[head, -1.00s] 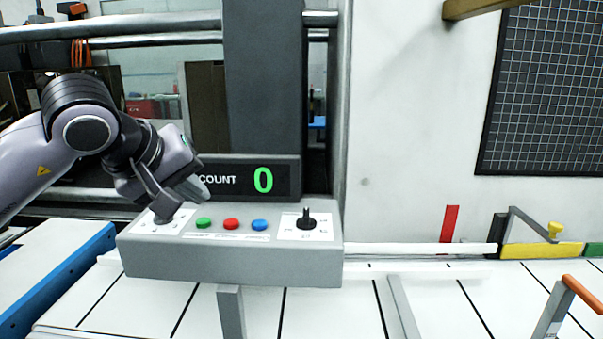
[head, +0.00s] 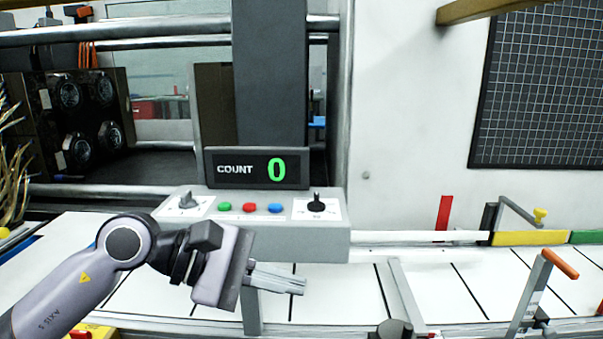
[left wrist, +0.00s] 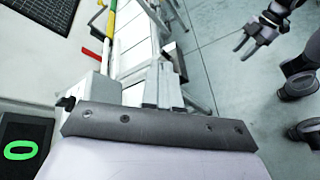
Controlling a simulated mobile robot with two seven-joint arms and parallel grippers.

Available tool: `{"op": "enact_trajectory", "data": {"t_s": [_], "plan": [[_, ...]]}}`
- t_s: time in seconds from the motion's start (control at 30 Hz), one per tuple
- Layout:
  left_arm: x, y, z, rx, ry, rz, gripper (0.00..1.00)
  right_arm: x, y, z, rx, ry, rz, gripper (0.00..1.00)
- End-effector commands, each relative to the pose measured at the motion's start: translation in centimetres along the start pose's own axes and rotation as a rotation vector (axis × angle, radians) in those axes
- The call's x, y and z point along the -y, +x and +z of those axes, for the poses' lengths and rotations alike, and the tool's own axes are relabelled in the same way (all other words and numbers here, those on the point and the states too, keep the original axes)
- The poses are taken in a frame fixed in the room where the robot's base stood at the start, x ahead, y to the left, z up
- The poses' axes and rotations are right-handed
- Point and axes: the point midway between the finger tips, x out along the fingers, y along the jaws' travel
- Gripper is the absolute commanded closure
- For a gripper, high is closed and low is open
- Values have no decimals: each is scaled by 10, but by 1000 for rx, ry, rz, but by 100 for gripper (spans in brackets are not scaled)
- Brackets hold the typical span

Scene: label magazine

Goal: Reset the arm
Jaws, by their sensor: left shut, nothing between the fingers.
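My left gripper (head: 300,284) is in front of and below the grey control box (head: 300,240) in the head view, its fingers together, pointing right and empty. The fingers also show in the left wrist view (left wrist: 162,82). It is apart from the box's grey left knob (head: 187,201), green button (head: 225,206), red button (head: 249,207), blue button (head: 275,208) and black right knob (head: 316,203). The display (head: 256,169) above reads COUNT 0. My right gripper (left wrist: 241,48) shows at the upper right of the left wrist view, fingers apart and empty.
A white slatted conveyor (head: 350,290) runs below the box. An orange-tipped lever (head: 560,264) stands at the right. A yellow block (head: 530,238) and a red strip (head: 444,213) are at the back right. A dark grid panel (head: 545,90) hangs on the wall.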

Motion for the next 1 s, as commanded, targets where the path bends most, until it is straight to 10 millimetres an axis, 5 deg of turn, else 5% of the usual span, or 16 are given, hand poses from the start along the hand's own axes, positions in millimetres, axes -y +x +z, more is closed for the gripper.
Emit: {"op": "enact_trajectory", "data": {"t_s": [0.2, 0.37, 0.67, 0.9, 0.93, 1.0], "plan": [[14, 16, 23, 392, -581, 143, 100, 0, 0, 0, 1, 0, 0, 57], [16, 9, 15, 654, -1041, 245, 100, 0, -1, 1, 3, 0, 0, 57], [50, -15, -63, 1115, -1939, 464, 100, 0, -1, 2, 3, 0, -1, 57], [142, -27, -149, 1490, -2637, 716, 100, 0, -1, 2, 4, 0, -1, 57], [158, -27, -158, -1468, 2596, -722, 100, 0, -1, 2, 4, 0, -1, 57], [199, -28, -177, -1360, 2379, -704, 100, 0, -1, 2, 4, 0, -1, 57]]}}
